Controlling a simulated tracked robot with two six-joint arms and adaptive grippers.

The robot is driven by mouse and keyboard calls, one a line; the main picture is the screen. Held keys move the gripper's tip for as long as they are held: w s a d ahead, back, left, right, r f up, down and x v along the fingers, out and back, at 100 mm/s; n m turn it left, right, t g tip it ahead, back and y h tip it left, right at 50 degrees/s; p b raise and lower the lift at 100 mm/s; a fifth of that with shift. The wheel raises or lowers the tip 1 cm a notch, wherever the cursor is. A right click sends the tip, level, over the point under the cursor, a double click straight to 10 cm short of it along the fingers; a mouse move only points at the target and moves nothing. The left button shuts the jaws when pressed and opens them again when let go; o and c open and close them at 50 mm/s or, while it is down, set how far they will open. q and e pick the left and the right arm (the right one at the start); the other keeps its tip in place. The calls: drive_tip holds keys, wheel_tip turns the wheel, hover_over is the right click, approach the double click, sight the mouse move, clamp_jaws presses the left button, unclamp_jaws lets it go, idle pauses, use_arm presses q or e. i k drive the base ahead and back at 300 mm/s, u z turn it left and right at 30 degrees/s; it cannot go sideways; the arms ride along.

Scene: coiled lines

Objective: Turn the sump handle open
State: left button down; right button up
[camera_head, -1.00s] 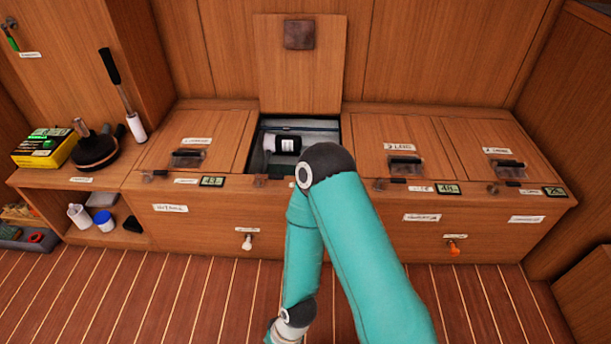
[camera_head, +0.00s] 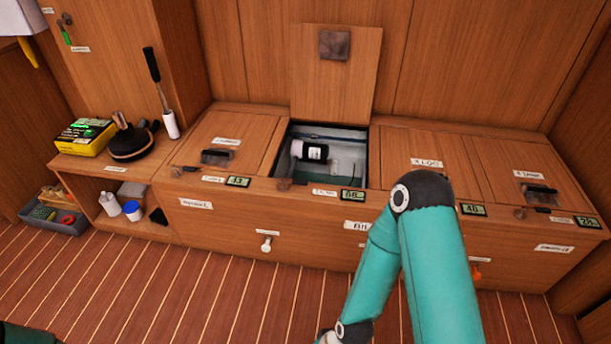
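An orange handle (camera_head: 476,271) shows on the bench front at the right, partly behind my teal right arm. The labels are too small to read, so I cannot tell which one is the sump handle. My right arm crosses the front of the bench and bends down to the bottom edge. Its gripper is out of frame. A dark teal piece shows at the bottom left corner; no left gripper is visible.
The open compartment (camera_head: 355,150) holds a white and black bottle (camera_head: 309,151); its lid (camera_head: 335,72) stands upright behind. Closed lids flank it. A yellow box (camera_head: 84,137) and a black round tool (camera_head: 131,143) sit on the left shelf. The striped floor in front is mostly clear.

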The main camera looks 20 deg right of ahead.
sight(281, 179)
drive_tip(key=u, duration=0.05)
drive_tip(key=i, duration=1)
drive_tip(key=z, duration=0.05)
